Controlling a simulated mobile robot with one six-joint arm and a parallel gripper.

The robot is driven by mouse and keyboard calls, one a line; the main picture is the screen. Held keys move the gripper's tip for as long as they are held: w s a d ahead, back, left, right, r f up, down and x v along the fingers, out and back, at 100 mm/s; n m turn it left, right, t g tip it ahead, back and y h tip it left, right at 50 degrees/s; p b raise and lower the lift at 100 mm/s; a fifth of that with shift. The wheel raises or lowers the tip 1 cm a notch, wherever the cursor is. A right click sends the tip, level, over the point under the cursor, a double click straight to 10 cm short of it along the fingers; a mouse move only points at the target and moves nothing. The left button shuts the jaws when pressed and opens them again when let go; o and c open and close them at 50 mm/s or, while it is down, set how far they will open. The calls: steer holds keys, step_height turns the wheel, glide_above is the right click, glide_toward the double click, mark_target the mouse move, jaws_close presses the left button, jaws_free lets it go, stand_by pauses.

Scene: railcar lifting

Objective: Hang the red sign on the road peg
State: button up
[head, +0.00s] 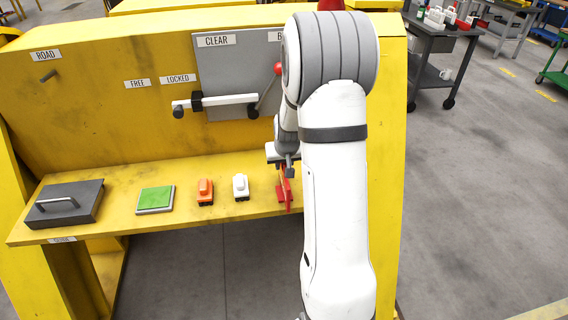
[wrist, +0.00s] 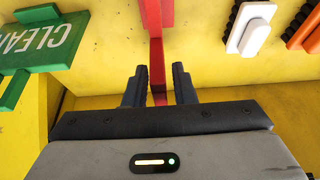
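The red sign (head: 284,192) is on the yellow shelf near its right end, partly hidden by my arm in the head view. In the wrist view the red sign (wrist: 155,12) shows a narrow red part running down between my fingers. My gripper (wrist: 159,85) is open around that part, with a small gap visible on each side. In the head view my gripper (head: 286,168) points down at the sign. The road peg (head: 48,76) is a short dark peg under the ROAD label (head: 46,55), at the upper left of the yellow panel. It is bare.
The shelf (head: 110,217) also holds a grey handled block (head: 62,203), a green pad (head: 155,199), and orange (head: 205,191) and white (head: 241,187) pieces. A green CLEAR sign (wrist: 50,42) lies near my gripper. A lever (head: 225,101) sticks out from the panel.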

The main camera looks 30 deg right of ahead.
steer(key=shift+o, duration=0.7)
steer(key=shift+r, duration=0.45)
steer(key=b+v, duration=0.1)
steer(key=v, duration=1)
steer(key=s+a+r+n, duration=0.1)
steer(key=s+a+r, duration=0.1)
steer(key=s+a, duration=0.5)
steer(key=s+a+r+n+g+y, duration=0.1)
steer(key=s+a, duration=0.7)
steer(key=s, duration=0.8)
steer(key=shift+r+n, duration=0.6)
steer(key=shift+r, duration=0.4)
steer(key=shift+o, duration=0.5)
steer(key=shift+a, duration=0.1)
